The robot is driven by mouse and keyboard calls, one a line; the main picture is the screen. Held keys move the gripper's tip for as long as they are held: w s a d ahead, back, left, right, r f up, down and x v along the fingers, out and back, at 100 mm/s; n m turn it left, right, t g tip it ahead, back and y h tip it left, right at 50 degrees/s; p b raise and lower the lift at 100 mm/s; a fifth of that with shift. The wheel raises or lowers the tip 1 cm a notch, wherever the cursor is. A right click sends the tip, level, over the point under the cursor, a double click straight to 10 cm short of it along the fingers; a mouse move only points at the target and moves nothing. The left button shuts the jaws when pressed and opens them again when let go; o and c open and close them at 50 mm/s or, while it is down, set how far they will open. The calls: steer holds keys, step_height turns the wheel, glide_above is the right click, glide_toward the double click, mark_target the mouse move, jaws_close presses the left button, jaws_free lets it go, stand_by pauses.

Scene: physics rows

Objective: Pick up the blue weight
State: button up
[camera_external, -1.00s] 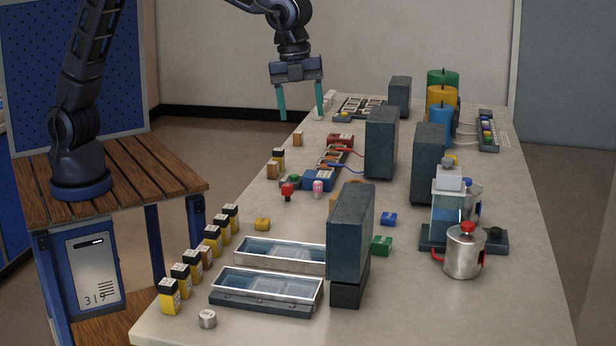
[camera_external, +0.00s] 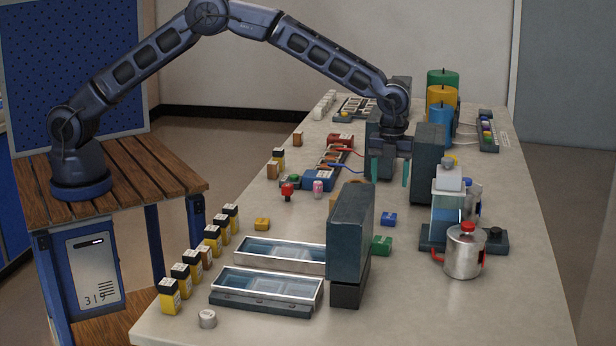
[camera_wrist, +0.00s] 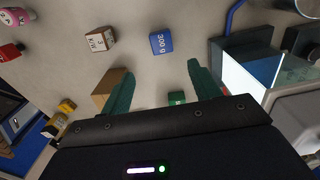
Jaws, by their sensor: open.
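The blue weight (camera_external: 388,218) is a small block on the table, right of the tall dark grey block in the external view. In the wrist view the blue weight (camera_wrist: 161,43) shows a "300 g" label, beyond my fingertips and roughly centred between them. My gripper (camera_external: 390,178) is open and empty, pointing down above the table, farther back than the weight. Its teal fingers (camera_wrist: 160,78) also show in the wrist view, apart from the weight.
Tall dark blocks (camera_external: 350,232) (camera_external: 428,160) stand close around. A green block (camera_external: 381,246) sits just in front of the weight. A blender-like device (camera_external: 448,205) and a metal jug (camera_external: 464,252) stand to the right. A brown labelled block (camera_wrist: 100,40) lies left of the weight in the wrist view.

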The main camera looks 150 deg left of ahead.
glide_above(389, 216)
step_height(389, 216, down, 6)
steer(key=shift+s+d+r, duration=0.15)
steer(key=shift+r, duration=0.1)
steer(key=shift+a+f, duration=0.15)
steer(key=shift+f, duration=1.2)
steer(key=shift+a+f, duration=0.1)
steer(key=shift+f, duration=1.25)
steer(key=c, duration=1.3)
steer(key=shift+r, duration=0.15)
